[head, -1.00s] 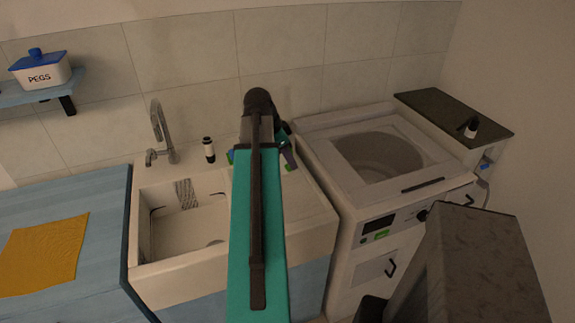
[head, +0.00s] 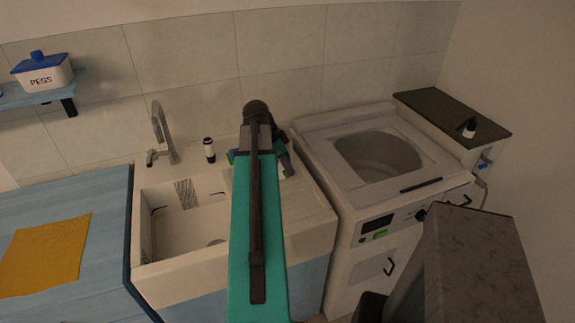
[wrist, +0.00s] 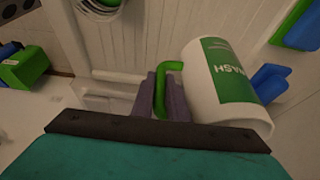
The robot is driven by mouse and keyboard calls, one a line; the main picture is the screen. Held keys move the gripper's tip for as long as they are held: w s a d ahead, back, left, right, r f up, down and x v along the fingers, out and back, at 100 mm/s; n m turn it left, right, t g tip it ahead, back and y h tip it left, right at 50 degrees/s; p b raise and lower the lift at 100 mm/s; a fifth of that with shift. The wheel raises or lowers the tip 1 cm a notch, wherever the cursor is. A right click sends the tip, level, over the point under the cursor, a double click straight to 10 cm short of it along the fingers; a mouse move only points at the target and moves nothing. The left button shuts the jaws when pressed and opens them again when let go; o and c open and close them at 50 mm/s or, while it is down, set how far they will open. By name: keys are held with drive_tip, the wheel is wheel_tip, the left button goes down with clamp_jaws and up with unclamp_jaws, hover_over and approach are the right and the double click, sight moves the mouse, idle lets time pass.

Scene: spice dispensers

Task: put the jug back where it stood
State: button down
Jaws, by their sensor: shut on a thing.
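The jug (wrist: 208,98) is white with a green label reading "WASH" and a green handle. It lies slanted across the right half of the wrist view. My gripper (wrist: 162,88) is shut on the green handle, with one grey-purple finger on each side of it. In the head view my arm hides the jug, and only a bit of my gripper (head: 285,162) shows beside the arm, over the right part of the sink unit. I cannot tell whether the jug's base touches a surface.
The sink (head: 185,225) with its tap (head: 160,130) is left of my arm, with a small dark-capped bottle (head: 209,150) behind it. A washing machine (head: 318,165) stands to the right. Blue and green objects (wrist: 22,66) show at the wrist view's left, and blue ones (wrist: 270,80) near the jug.

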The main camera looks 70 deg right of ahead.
drive_tip(key=shift+f, duration=0.1)
idle(0.3)
drive_tip(key=c, duration=2.2)
unclamp_jaws()
drive_tip(key=shift+f, duration=0.1)
drive_tip(key=o, duration=0.5)
drive_tip(key=shift+c, duration=0.2)
drive_tip(key=shift+r, duration=0.25)
drive_tip(key=b+v, duration=0.2)
drive_tip(key=v, duration=0.9)
drive_tip(key=shift+r, duration=0.4)
drive_tip(key=shift+a, duration=0.1)
